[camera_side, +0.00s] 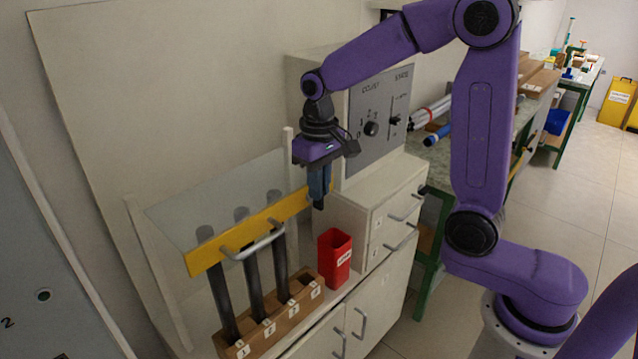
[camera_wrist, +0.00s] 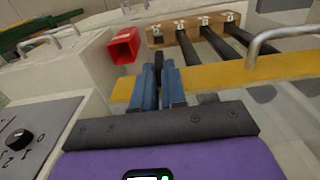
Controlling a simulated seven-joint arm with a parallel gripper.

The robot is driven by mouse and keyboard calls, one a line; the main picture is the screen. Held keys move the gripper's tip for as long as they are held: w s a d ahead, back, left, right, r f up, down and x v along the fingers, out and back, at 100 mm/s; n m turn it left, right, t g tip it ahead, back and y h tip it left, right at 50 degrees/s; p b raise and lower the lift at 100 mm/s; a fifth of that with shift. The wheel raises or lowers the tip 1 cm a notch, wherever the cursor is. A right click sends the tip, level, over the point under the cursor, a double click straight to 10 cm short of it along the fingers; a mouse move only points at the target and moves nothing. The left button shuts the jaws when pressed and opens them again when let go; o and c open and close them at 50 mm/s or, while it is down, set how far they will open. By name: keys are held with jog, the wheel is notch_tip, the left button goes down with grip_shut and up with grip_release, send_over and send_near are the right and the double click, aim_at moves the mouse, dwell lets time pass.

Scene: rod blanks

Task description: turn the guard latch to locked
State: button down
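The guard is a clear panel with a yellow bar (camera_side: 240,234) along its front edge and a grey handle (camera_side: 252,245); the bar also shows in the wrist view (camera_wrist: 230,75). My gripper (camera_side: 319,199) points down at the right end of the yellow bar. In the wrist view its two blue fingers (camera_wrist: 159,72) are close together, with a small dark piece (camera_wrist: 159,60) between or just beyond their tips. This piece may be the guard latch; its position is hidden by the fingers. I cannot tell whether the fingers grip it.
Dark rods (camera_side: 252,285) stand in a labelled wooden rack (camera_side: 270,326) behind the guard bar. A red bin (camera_side: 334,257) stands just right of the rack.

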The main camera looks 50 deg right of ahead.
jog(key=shift+a+h, duration=0.15)
jog(key=shift+h, duration=0.15)
jog(key=shift+a+f+h, duration=0.1)
jog(key=shift+a+h, duration=0.2)
jog(key=shift+h, duration=0.85)
jog(key=shift+a+f+h, duration=0.1)
jog(key=shift+a+h, duration=0.25)
jog(key=shift+h, duration=0.75)
jog(key=shift+a+f+h, duration=0.1)
jog(key=shift+a+h, duration=0.2)
jog(key=shift+h, duration=0.85)
jog(key=c, duration=1.2)
grip_release()
jog(key=v, duration=1.7)
jog(key=shift+a, duration=0.3)
